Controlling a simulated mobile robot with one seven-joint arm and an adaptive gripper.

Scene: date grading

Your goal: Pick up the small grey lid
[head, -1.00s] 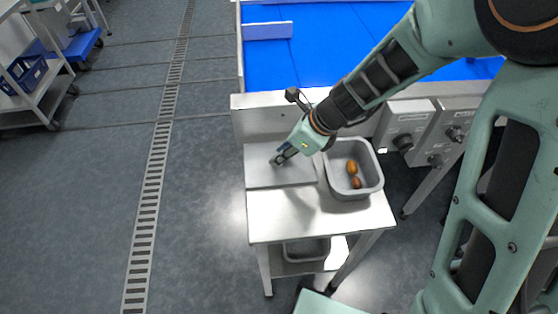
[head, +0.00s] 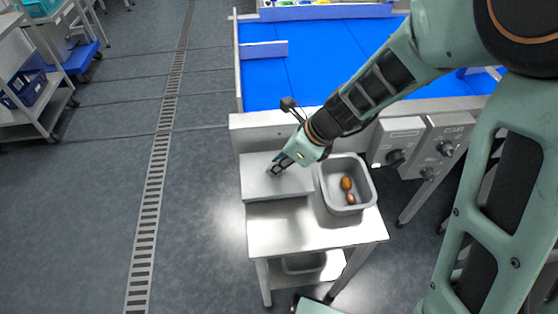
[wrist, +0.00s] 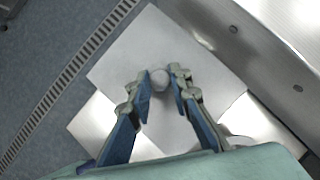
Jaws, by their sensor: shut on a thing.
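The grey lid (head: 257,188) is a flat rectangular plate at the back left of the small steel table. In the wrist view the lid (wrist: 130,58) fills the middle, with a round grey knob (wrist: 160,79) on it. My gripper (head: 276,169) is over the lid, fingers pointing down. In the wrist view my gripper (wrist: 162,86) has its fingertips on either side of the knob, shut on it. What lies under the lid is hidden, and I cannot tell whether there is a gap below it.
A grey bin (head: 327,197) with two brown dates (head: 347,184) stands right beside the lid. The steel table's (head: 290,232) front part is clear. A blue conveyor (head: 310,70) with a metal side rail lies behind. Control boxes (head: 400,138) are to the right. Open floor lies left.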

